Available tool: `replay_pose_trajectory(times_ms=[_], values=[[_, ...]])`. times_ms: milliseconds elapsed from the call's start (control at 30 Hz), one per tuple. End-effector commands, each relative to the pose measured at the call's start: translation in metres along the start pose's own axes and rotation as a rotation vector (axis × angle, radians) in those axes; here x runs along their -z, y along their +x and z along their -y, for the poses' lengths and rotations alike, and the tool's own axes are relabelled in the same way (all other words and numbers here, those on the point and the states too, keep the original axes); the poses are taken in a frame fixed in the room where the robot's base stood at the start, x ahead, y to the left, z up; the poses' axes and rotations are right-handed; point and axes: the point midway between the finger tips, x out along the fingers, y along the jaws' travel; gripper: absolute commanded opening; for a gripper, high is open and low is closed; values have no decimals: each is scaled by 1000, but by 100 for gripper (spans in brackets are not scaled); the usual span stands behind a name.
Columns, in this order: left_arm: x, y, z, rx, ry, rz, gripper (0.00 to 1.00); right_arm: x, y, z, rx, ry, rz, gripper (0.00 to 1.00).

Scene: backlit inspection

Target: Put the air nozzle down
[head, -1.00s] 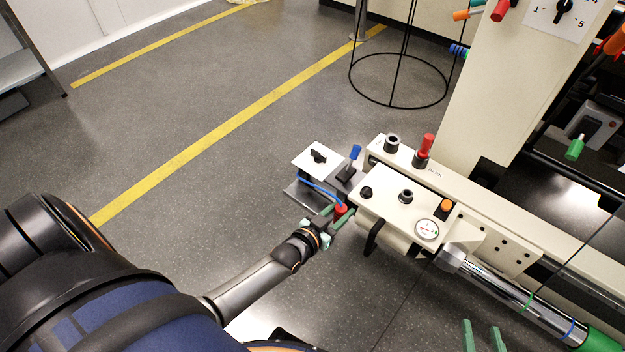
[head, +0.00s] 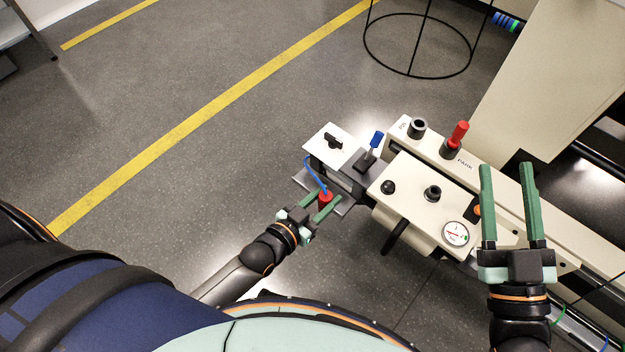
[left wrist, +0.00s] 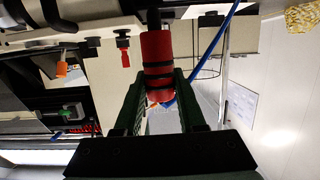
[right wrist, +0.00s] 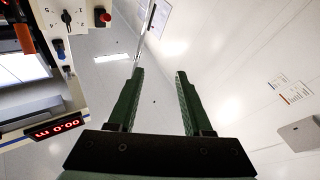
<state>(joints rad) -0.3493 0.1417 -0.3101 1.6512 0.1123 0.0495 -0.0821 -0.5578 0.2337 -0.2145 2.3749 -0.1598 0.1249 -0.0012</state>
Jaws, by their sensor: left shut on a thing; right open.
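The air nozzle (head: 325,198) is red with a blue hose rising from it in the head view. My left gripper (head: 322,206) is shut on it, beside the small grey shelf (head: 346,210) at the left end of the cream machine. In the left wrist view the red nozzle (left wrist: 157,62) stands between the green fingers, with dark bands around it. The head view does not show clearly whether it touches the shelf. My right gripper (head: 511,205) is open and empty, above the machine's right part in the head view. In the right wrist view its fingers (right wrist: 158,95) are apart.
The cream machine (head: 415,205) carries a blue-handled lever (head: 374,143), a red-topped knob (head: 458,135), black knobs and a pressure gauge (head: 455,233). A black wire stand (head: 417,75) is behind. Open floor with a yellow line (head: 215,110) lies to the left.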

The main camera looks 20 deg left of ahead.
Motion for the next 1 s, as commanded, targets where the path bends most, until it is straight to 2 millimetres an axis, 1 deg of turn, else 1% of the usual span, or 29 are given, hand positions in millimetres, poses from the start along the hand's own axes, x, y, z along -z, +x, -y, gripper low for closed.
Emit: replay_pose_trajectory(times_ms=[67,167,367,500,600,700,800,900,1000], values=[[0,0,-2,-4,1,-2,0,6,0,0,1,-8,-27,50],[-2,6,2,-6,3,-3,0,21,0,-1,3,-26,-89,50],[-8,27,16,-6,4,-2,0,71,-6,0,14,-87,-301,50],[-12,41,25,-5,4,-3,0,107,-16,3,25,-130,-457,50],[-20,65,42,-4,7,-5,0,106,-26,9,35,-131,-509,50],[-29,87,56,-4,6,-3,0,90,-28,13,41,-108,-496,50],[-47,103,65,-4,4,-1,0,76,-32,17,47,-85,-491,50],[-57,115,72,-4,4,-1,0,67,-35,20,53,-66,-487,50],[-61,122,75,-5,2,-2,0,63,-36,22,57,-54,-484,50]])
